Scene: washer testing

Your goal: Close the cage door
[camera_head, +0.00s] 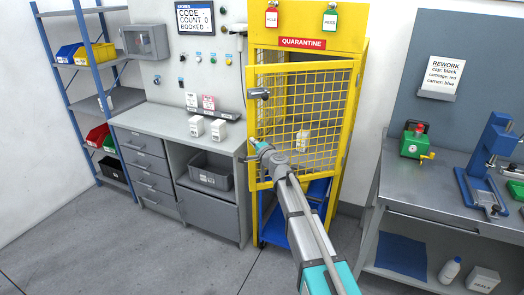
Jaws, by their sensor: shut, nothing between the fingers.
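The yellow quarantine cage (346,125) stands at the middle back. Its yellow-framed mesh door (306,66) covers most of the cage front and appears a little ajar, with its left edge toward me. A grey latch or handle (259,94) sits at the door's upper left edge. My gripper (256,143) is shut and empty, close to the door's left edge below the latch. I cannot tell whether it touches the door. My arm hides the lower part of the door. A small white box (302,141) shows behind the mesh.
A grey cabinet (150,123) with white boxes (218,129) on top and a grey bin (209,171) below stands left of the cage. A steel workbench (435,190) with a blue press (486,165) stands at right. Floor (130,245) is clear in front of the cabinet.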

